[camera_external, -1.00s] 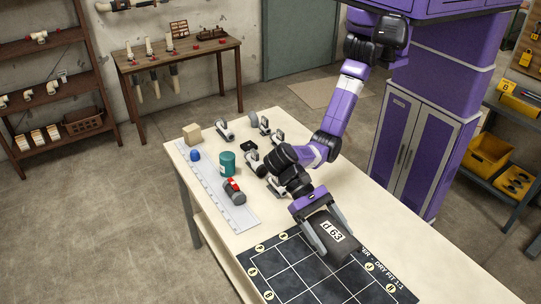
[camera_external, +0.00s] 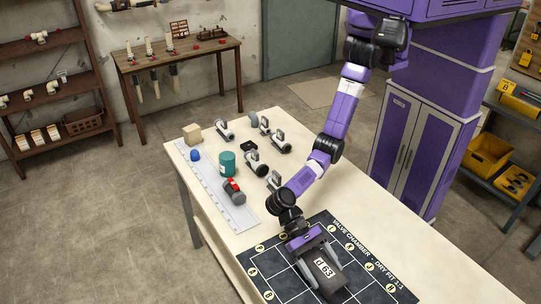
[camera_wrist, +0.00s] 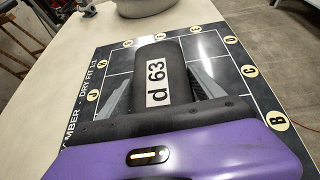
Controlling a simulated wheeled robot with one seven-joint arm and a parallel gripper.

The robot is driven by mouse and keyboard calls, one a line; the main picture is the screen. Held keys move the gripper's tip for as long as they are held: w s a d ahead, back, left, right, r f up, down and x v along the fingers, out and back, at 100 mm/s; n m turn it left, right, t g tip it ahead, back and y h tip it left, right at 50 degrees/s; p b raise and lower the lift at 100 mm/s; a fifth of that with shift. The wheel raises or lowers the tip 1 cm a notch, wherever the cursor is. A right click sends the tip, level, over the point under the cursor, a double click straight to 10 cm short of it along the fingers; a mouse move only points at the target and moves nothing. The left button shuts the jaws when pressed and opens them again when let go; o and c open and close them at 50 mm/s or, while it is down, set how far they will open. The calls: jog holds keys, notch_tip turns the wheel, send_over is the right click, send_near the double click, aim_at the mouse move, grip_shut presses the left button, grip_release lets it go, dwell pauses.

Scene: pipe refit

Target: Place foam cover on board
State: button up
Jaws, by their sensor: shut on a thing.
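The foam cover (camera_external: 330,279) is a dark grey sleeve with a white "d 63" label. It also shows in the wrist view (camera_wrist: 174,88). My gripper (camera_external: 323,277) is shut on it, one finger along each side. The board (camera_external: 265,268) is a dark sheet with a white grid, round letter marks and the words "VALVE CHAMBER - DRY FIT 1:1".
Left of the board on the table (camera_external: 260,216) lie a long grey ruler (camera_external: 212,187), a dark red-banded fitting (camera_external: 234,192), a teal can (camera_external: 227,164), a blue cap (camera_external: 195,155) and a wooden block (camera_external: 192,134). Several pipe fittings with clamps (camera_external: 255,163) stand behind them.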

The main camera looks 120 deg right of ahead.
aim_at(307, 253)
jog(key=shift+f, duration=1.6)
jog(key=shift+f, duration=0.1)
jog(key=o, duration=1.4)
jog(key=shift+d+r, duration=0.15)
jog(key=shift+r, duration=0.05)
jog(key=v, duration=1.1)
jog(key=shift+d+r, duration=0.15)
jog(key=shift+d, duration=0.15)
jog(key=shift+w, duration=0.1)
